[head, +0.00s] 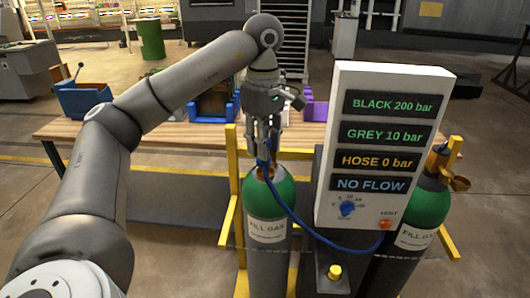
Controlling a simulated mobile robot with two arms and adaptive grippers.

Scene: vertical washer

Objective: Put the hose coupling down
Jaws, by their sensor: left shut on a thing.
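My left gripper (264,146) points down and is shut on the hose coupling, which is mostly hidden between the fingers. A blue hose (296,222) hangs from the fingers and curves down right to the base of the display panel (384,150). The gripper is directly above the top of the left gas cylinder (265,226), which has a green shoulder and a "FILL GAS" label. Whether the coupling touches the brass-coloured top of that cylinder I cannot tell. My right gripper is not in view.
The panel reads BLACK 200 bar, GREY 10 bar, HOSE 0 bar, NO FLOW, with a blue knob (347,208) and orange vent button (386,224). A second green-shouldered cylinder (425,207) stands right. Yellow rack posts (234,190) flank the cylinders. A wooden bench (185,133) with bins is behind.

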